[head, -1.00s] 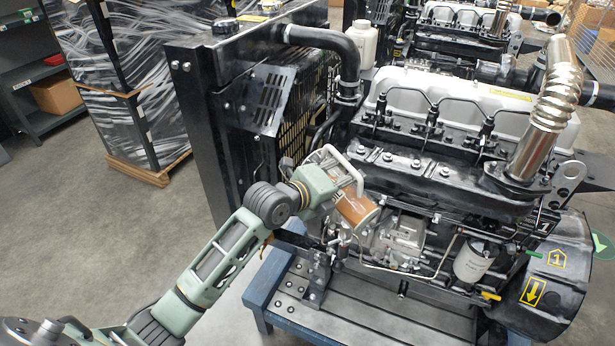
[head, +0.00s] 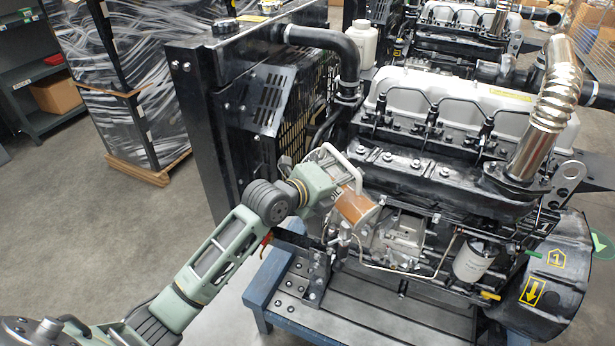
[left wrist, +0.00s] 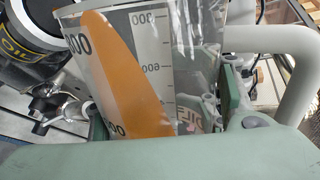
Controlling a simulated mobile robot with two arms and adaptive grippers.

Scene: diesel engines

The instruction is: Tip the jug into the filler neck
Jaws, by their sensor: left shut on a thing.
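The jug (head: 357,209) is clear, with a pale handle (head: 340,164) and orange-brown liquid. It is held in front of the engine's near side in the head view. The left wrist view shows its scale marks and the liquid (left wrist: 128,85) lying as a slanted wedge, so the jug is tilted. My left gripper (head: 328,188) is shut on the jug; its green fingers show at both sides in the left wrist view (left wrist: 165,112). In that view a black round part with yellow "OIL" lettering (left wrist: 22,35), apparently the filler neck, lies left of the jug. I cannot tell whether liquid flows.
The engine (head: 430,165) stands on a blue-framed stand (head: 262,300). The black radiator frame (head: 205,130) rises close behind my left arm. A white bottle (head: 362,42) stands behind the hose. Open floor (head: 90,215) lies at the left.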

